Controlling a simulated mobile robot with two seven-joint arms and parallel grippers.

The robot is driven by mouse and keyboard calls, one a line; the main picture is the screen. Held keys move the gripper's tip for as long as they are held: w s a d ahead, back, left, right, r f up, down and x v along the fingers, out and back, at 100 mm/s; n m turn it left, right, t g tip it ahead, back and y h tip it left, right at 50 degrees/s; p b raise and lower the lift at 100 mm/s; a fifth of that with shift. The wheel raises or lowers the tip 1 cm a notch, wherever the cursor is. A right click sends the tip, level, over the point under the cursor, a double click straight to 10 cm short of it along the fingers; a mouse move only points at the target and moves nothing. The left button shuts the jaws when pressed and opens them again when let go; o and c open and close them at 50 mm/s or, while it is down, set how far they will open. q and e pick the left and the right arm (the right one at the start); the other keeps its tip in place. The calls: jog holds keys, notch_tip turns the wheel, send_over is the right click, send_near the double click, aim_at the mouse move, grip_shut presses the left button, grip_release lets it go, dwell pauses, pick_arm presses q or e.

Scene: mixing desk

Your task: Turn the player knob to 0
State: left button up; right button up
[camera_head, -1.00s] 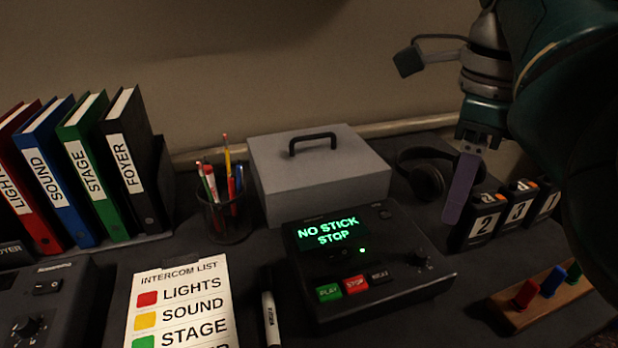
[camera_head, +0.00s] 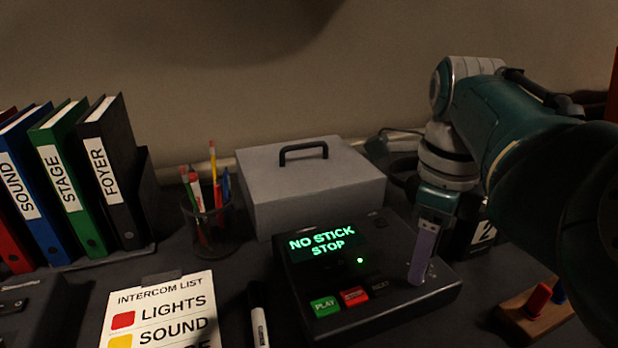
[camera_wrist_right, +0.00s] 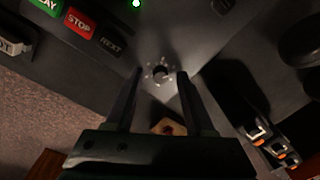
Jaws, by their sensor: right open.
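The player (camera_head: 300,270) is a dark box with a green display reading NO STICK STOP, in the middle of the head view. Its knob (camera_wrist_right: 160,72) is small, dark and round with pale marks around it in the right wrist view. I cannot read where it points. My right gripper (camera_head: 420,268) is over the right part of the player, pointing down, and largely hides the knob in the head view. In the wrist view its two fingers (camera_wrist_right: 159,84) are apart, with the knob seen between their tips; contact is not visible. My left gripper is not in view.
PLAY (camera_head: 325,306) and STOP (camera_head: 354,296) buttons sit left of the knob. A grey cash box (camera_head: 270,195) stands behind the player. Numbered blocks (camera_head: 482,236) and a wooden peg rack (camera_head: 515,312) are to the right. A pen cup (camera_head: 207,222) is at the left.

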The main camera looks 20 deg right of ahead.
jog(key=shift+c, duration=0.2)
jog(key=c, duration=0.8)
grip_shut()
jog(key=shift+r, duration=0.1)
